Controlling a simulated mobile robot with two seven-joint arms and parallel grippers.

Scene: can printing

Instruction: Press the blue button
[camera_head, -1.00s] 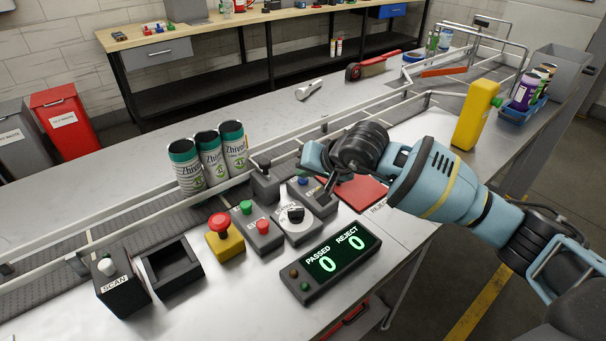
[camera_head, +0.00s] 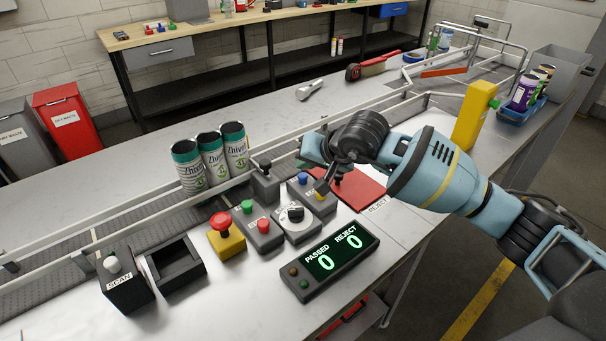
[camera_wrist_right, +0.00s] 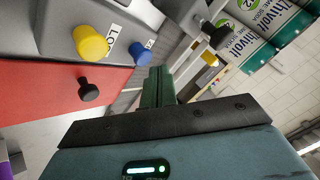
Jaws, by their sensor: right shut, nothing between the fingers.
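The blue button (camera_head: 303,178) sits on a small grey box (camera_head: 309,193) right of the black dial, with a yellow button (camera_head: 321,187) on the same box. In the right wrist view the blue button (camera_wrist_right: 140,53) is just left of my fingertips, with the yellow button (camera_wrist_right: 90,41) farther left. My right gripper (camera_head: 309,160) is over the far side of this box. Its green fingers (camera_wrist_right: 158,80) are shut and empty; a gap to the blue button shows. The fingers are mostly hidden in the head view. My left gripper is not in view.
A red reject plate (camera_head: 362,190) with a black knob (camera_wrist_right: 88,90) lies beside the box. A dark lever box (camera_head: 265,184), green and red buttons and a red-topped yellow emergency stop (camera_head: 226,238) stand left. Three cans (camera_head: 212,156) stand behind; the display (camera_head: 330,263) is in front.

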